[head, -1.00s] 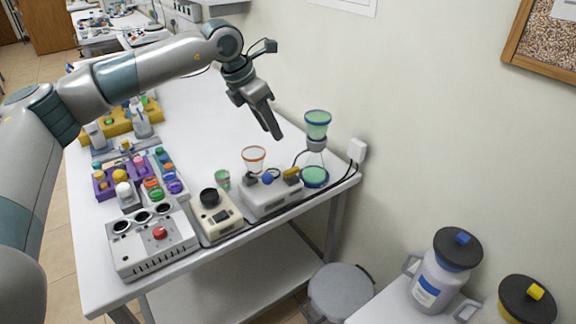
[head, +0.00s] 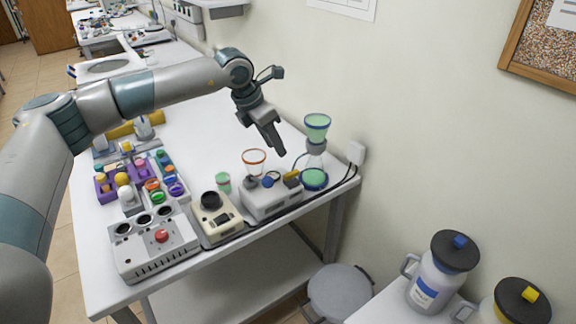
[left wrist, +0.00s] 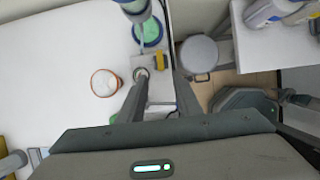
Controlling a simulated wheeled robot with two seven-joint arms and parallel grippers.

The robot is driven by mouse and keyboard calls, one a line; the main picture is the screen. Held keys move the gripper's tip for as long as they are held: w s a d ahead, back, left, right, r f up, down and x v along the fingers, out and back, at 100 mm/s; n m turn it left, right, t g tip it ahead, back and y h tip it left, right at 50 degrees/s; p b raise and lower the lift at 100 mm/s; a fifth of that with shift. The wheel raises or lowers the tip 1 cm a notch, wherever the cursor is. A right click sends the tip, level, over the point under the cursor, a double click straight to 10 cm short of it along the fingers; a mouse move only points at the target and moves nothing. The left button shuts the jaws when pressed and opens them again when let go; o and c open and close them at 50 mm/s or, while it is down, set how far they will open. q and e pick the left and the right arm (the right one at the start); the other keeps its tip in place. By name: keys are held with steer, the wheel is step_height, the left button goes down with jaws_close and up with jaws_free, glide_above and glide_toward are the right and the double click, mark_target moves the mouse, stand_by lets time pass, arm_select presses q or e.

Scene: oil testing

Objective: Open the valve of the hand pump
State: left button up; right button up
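The pump unit, which I take for the hand pump, is a light grey box (head: 272,203) near the table's right front edge. On its top are a blue knob (head: 267,182) and a yellow part (head: 291,175), which could be the valve. My left gripper (head: 281,152) points down above the unit, apart from it. In the left wrist view, the fingers of my left gripper (left wrist: 160,84) are spread with nothing held between them. The unit is partly hidden there, and its yellow part (left wrist: 161,79) shows between the fingers.
A glass filter vessel with green liquid (head: 317,128) stands right behind the unit. An orange-rimmed beaker (head: 254,160) is behind it. A beige device (head: 215,219) and a white box with a red button (head: 160,252) stand left. The table's middle is clear.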

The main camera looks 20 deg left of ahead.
mark_target(290, 173)
arm_select(q)
steer(key=p+x, duration=0.3)
steer(key=x, duration=0.9)
steer(key=shift+p, duration=0.4)
steer(key=shift+r, duration=0.1)
jaws_close()
